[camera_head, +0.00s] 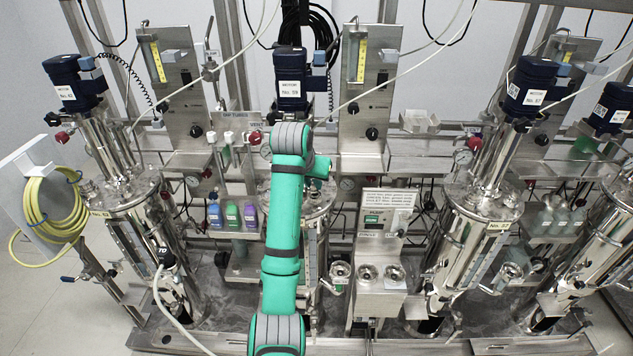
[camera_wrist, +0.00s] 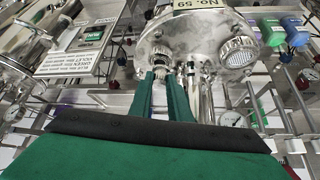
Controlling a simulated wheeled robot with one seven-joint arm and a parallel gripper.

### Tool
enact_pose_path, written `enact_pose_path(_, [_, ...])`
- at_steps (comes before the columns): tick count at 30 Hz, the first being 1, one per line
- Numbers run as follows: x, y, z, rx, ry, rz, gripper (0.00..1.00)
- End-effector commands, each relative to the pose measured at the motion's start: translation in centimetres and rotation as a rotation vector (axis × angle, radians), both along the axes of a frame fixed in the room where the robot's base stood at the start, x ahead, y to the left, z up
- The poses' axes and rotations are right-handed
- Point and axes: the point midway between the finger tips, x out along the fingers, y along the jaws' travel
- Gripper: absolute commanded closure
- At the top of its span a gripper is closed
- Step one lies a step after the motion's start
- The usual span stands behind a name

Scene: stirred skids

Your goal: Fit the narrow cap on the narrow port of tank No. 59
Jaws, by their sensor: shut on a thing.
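Tank No. 59 (camera_wrist: 203,28) fills the top middle of the wrist view, its label upside down at the rim. A narrow metal port (camera_wrist: 161,52) hangs at the left of its lid, and a wider, ridged round fitting (camera_wrist: 238,52) sits to the right. My gripper (camera_wrist: 164,78) has its two green fingers at the narrow port, shut on a small pale piece (camera_wrist: 160,71), apparently the narrow cap. The fingers hide most of it, and I cannot tell whether it is seated on the port. In the head view, my arm covers most of tank No. 59 (camera_head: 320,203) and the gripper.
Purple, green and blue bottles (camera_head: 232,215) stand left of my arm. A stand with a printed sign (camera_head: 388,199) is on the right. Tanks (camera_head: 468,243) (camera_head: 132,212) flank both sides. A gauge (camera_wrist: 231,119) and thin pipes crowd the right of the wrist view.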

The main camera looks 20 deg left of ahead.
Motion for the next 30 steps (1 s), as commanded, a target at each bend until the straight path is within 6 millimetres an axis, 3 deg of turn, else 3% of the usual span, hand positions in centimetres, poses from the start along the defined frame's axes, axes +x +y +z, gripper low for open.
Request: enact_pose_path(30, [0.32,-0.31,0.01,0.001,0.0,-0.008,1.0])
